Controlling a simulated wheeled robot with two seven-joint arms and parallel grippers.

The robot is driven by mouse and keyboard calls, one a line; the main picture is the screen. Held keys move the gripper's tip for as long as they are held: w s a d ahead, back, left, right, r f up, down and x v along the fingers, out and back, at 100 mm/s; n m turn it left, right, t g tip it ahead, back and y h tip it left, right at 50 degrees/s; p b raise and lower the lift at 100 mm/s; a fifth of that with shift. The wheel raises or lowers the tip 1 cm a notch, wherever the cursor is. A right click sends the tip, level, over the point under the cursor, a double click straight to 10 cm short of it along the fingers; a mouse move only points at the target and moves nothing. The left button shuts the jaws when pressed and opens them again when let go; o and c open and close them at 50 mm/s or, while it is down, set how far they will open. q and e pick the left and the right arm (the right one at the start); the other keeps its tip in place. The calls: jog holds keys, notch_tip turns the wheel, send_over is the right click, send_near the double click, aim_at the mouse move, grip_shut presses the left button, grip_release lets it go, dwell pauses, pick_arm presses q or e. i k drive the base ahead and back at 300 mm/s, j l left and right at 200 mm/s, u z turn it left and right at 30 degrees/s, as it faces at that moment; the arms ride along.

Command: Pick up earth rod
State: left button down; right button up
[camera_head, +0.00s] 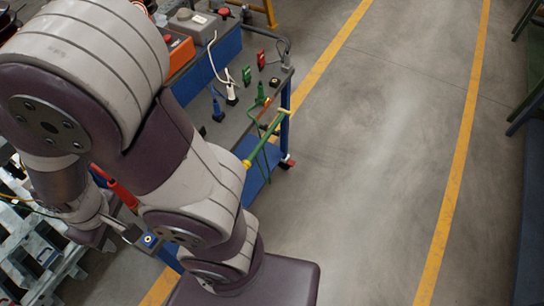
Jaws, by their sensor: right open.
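The earth rod (266,137) appears to be the thin green rod with yellow ends. It lies slanted at the near right corner of the tool trolley, and one end sticks out past the edge. A dark green cable hangs beside it. My right gripper (134,236) shows small at the lower left, partly behind my own body. It is open and well apart from the rod. Whether anything is between its fingers is too small to tell. My left gripper is not in view.
The grey-topped trolley (231,121) carries green, red, blue and white connectors, an orange box (180,52) and a grey box (194,22). A metal rack (45,257) stands at the lower left. The floor (365,150) to the right is clear between yellow lines.

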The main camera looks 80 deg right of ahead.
aim_at(250, 159)
jog(key=j+z, duration=0.1)
jog(key=z, duration=2.9)
jog(key=k+j+z, duration=0.1)
jog(key=j, duration=0.25)
jog(key=k+j+z, duration=0.15)
jog(key=j, duration=0.25)
jog(key=j+z, duration=0.1)
jog(key=j, duration=0.25)
jog(key=k+j+z, duration=0.15)
jog(key=j, duration=0.2)
jog(key=k+j+z, duration=0.1)
jog(key=j, duration=0.2)
jog(key=k, duration=0.05)
